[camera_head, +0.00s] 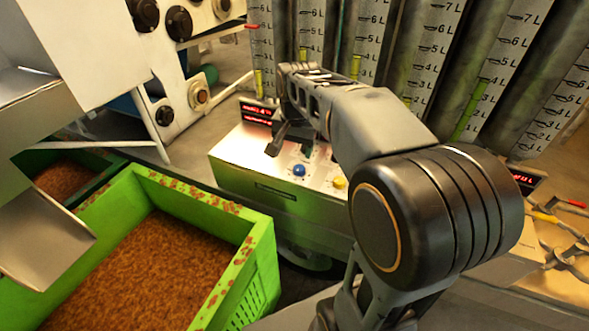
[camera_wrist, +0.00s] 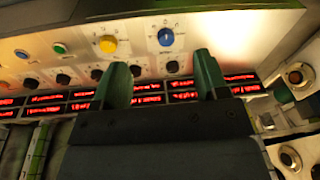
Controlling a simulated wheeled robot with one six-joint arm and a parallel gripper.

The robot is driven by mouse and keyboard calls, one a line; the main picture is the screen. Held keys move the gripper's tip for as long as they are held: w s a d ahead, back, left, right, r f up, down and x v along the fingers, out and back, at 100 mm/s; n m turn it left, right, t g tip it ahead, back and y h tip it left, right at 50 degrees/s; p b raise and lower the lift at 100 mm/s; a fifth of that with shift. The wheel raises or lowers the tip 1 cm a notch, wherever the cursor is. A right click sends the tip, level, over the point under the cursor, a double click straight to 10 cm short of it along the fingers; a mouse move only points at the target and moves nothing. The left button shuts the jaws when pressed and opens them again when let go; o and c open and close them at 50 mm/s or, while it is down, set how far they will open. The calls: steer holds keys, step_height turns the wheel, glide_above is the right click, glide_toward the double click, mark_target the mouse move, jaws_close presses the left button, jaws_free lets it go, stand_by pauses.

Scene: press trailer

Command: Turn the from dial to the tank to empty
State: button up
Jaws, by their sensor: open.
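The metal control panel (camera_head: 240,155) stands below the tanks, with a blue dial (camera_head: 299,170) and a yellow dial (camera_head: 340,182) on its top. The labels are too small to read, so I cannot tell which is the from dial. My gripper (camera_wrist: 163,77) is open over the panel, its fingers spread either side of the black knob nearest the blue dial. It also shows in the head view (camera_head: 283,145).
Several tanks (camera_head: 420,60) with litre scales and differing yellow-green levels stand behind the panel. Red displays (camera_head: 257,113) sit at the panel's back. A green crate (camera_head: 245,265) of brown grain is at front left; tools (camera_head: 565,245) lie at right.

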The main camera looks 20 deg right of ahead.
mark_target(299, 168)
steer(key=w+d+f+m+g+b, duration=0.25)
steer(key=w+d+m, duration=0.3)
steer(key=w, duration=0.35)
steer(key=shift+m+t, duration=0.35)
steer(key=shift+t, duration=0.1)
step_height(299, 168, down, 14)
steer(key=shift+f, duration=0.2)
steer(key=c, duration=0.9)
steer(key=shift+m, duration=0.3)
steer(key=m, duration=0.3)
steer(key=shift+r+m+p, duration=0.1)
steer(key=shift+m+p, duration=0.2)
steer(key=shift+p, duration=0.1)
steer(key=shift+m+p, duration=0.35)
steer(key=shift+m, duration=1.85)
